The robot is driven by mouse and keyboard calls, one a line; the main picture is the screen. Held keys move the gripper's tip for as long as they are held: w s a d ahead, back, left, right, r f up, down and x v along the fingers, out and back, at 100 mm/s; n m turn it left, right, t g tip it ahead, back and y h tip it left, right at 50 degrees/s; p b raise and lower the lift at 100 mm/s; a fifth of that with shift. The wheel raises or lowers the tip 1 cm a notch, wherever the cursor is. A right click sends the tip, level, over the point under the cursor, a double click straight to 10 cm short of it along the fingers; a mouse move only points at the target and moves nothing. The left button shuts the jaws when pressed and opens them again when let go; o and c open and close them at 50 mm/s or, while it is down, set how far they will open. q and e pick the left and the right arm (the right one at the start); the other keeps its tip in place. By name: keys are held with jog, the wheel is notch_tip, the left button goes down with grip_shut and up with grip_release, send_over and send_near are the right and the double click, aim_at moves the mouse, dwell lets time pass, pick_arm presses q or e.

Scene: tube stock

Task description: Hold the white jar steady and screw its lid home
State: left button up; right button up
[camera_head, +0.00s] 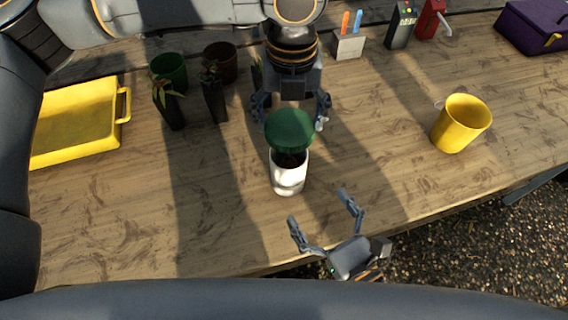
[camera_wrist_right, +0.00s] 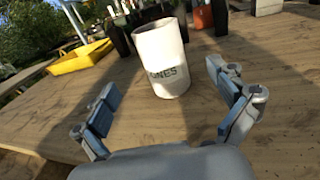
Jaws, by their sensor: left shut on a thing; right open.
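The white jar (camera_head: 288,180) stands upright and open near the front middle of the table, its dark inside showing. In the right wrist view the jar (camera_wrist_right: 160,48) bears dark lettering, partly readable as "NES". The round green lid (camera_head: 290,130) is above the jar's far side, apart from its rim. My left gripper (camera_head: 291,112) is shut on the lid from behind. My right gripper (camera_head: 318,208) is open and empty at the table's front edge, its fingers pointing towards the jar without touching it.
A yellow tray (camera_head: 75,143) lies at the left, with several small plant pots (camera_head: 170,70) beside it. A yellow mug (camera_head: 461,124) stands at the right. A grey holder (camera_head: 348,46), a red item (camera_head: 430,20) and a purple box (camera_head: 530,28) are at the back.

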aim_at(287, 161)
pick_arm(q)
jog(key=shift+s+d, duration=0.1)
jog(key=shift+s, duration=0.05)
pick_arm(e)
jog(key=shift+s+d, duration=0.1)
jog(key=shift+s, duration=0.05)
pick_arm(q)
jog(key=shift+w+f, duration=0.1)
jog(key=shift+w, duration=0.15)
pick_arm(e)
jog(key=shift+w+a, duration=0.3)
jog(key=shift+w, duration=0.3)
jog(key=x, duration=1.1)
jog(key=shift+a, duration=0.1)
pick_arm(q)
jog(key=shift+s, duration=0.1)
pick_arm(e)
jog(key=shift+c, duration=0.4)
jog(key=c, duration=1.7)
pick_arm(q)
jog(key=shift+f, duration=2.45)
jog(key=shift+f, duration=0.85)
